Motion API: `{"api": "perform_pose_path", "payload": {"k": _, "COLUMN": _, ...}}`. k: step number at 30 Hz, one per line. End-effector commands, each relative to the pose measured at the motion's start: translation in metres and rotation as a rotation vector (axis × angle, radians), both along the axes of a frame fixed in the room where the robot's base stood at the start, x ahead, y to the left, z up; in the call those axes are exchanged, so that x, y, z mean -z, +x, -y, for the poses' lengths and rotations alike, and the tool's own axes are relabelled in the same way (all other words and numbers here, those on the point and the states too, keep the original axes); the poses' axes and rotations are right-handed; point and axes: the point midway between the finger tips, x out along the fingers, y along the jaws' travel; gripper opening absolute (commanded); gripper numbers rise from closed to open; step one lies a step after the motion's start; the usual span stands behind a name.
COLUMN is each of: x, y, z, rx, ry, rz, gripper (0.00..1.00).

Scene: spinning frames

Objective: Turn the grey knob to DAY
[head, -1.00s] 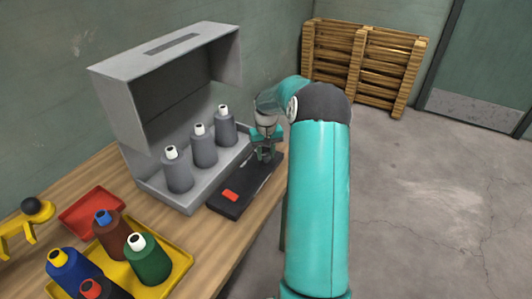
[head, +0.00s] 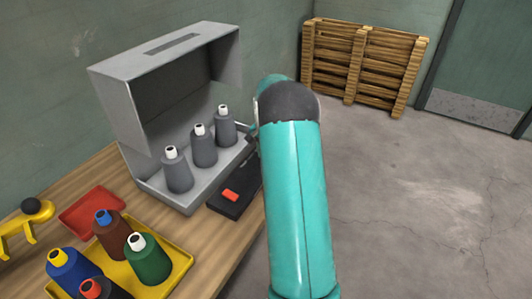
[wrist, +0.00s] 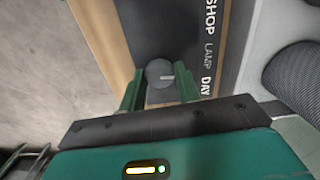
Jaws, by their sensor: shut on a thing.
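The grey knob (wrist: 157,68) is round and sits on a dark panel, between my fingers in the wrist view. A pale pointer line on it points right, roughly toward the white word DAY (wrist: 206,87). LAMP (wrist: 209,55) and SHOP (wrist: 210,20) are printed above DAY. My gripper (wrist: 159,74) is shut on the knob, one finger at each side. In the head view my arm hides the gripper and the knob. The dark control panel (head: 228,207) shows partly, with a red switch (head: 230,195) at its near end.
A grey hooded booth (head: 120,105) with several grey spools (head: 204,148) stands left of the panel. A yellow tray (head: 178,266) of coloured spools, a red tray (head: 92,207) and a yellow tool (head: 22,222) are on the bench. A pallet (head: 362,60) leans at the back wall.

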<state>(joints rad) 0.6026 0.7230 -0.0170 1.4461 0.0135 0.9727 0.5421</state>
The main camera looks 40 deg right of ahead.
Motion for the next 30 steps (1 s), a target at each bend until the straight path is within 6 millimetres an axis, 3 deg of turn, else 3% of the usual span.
{"api": "perform_pose_path", "payload": {"k": 15, "x": -0.0014, "y": 0.0008, "z": 0.0001, "rx": 0.407, "ry": -0.001, "rz": 0.002, "gripper": 0.09}}
{"api": "perform_pose_path", "payload": {"k": 30, "x": -0.0015, "y": 0.0006, "z": 0.0004, "rx": 0.517, "ry": 0.0, "rz": 0.002, "gripper": 0.1}}
